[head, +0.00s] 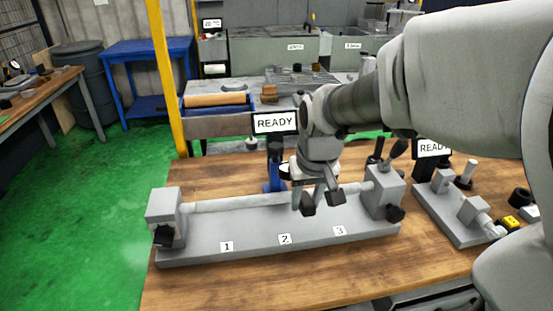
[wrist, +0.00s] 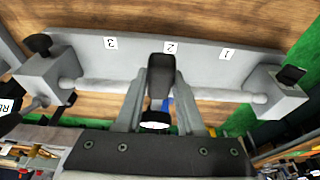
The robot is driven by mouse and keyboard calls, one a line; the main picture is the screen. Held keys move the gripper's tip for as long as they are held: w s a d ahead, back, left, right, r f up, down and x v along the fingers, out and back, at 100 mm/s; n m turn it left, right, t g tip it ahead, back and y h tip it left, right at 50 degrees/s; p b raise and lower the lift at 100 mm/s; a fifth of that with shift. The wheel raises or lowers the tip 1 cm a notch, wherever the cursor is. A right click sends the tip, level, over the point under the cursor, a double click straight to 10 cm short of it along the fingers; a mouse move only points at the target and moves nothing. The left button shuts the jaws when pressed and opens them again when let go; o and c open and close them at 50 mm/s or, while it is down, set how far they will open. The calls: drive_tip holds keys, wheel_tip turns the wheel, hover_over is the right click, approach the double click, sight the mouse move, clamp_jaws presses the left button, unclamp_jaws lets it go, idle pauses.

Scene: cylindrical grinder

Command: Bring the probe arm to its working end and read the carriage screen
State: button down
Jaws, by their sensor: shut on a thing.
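The grinder bed (head: 250,242) lies along the bench, with blocks at both ends and a pale bar between them. Labels 1, 2 and 3 mark its front. The carriage screen (head: 275,123) reads READY above a blue post (head: 270,187) behind the bar. My gripper (head: 320,203) is above the bar, between labels 2 and 3 in the head view. In the wrist view its fingers close around a dark piece of the probe arm (wrist: 161,76), in line with label 2. A white disc (wrist: 155,125) sits just behind this piece. The probe arm is mostly hidden in the head view.
A second fixture (head: 455,222) with its own READY screen (head: 432,148) stands close on the right. Small parts, one yellow, lie beyond it. Black knobs (head: 396,214) stick out of the end blocks. Bare bench (head: 230,285) lies in front of the bed.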

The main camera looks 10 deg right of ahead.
drive_tip(key=shift+s+f+t+b, duration=0.25)
drive_tip(key=shift+f+t+b, duration=0.45)
drive_tip(key=shift+f+b, duration=0.9)
drive_tip(key=shift+s+f+t+b, duration=0.2)
drive_tip(key=shift+f+t+b, duration=0.7)
drive_tip(key=shift+b, duration=1.1)
drive_tip(key=shift+f, duration=0.25)
drive_tip(key=c, duration=0.5)
unclamp_jaws()
drive_tip(key=shift+r, duration=0.1)
drive_tip(key=p+v, duration=0.1)
drive_tip(key=v, duration=0.4)
drive_tip(key=p+v, duration=0.2)
drive_tip(key=v, duration=0.4)
drive_tip(key=p+v, duration=0.1)
drive_tip(key=v, duration=0.5)
drive_tip(key=shift+w+r, duration=0.25)
drive_tip(key=shift+r, duration=0.05)
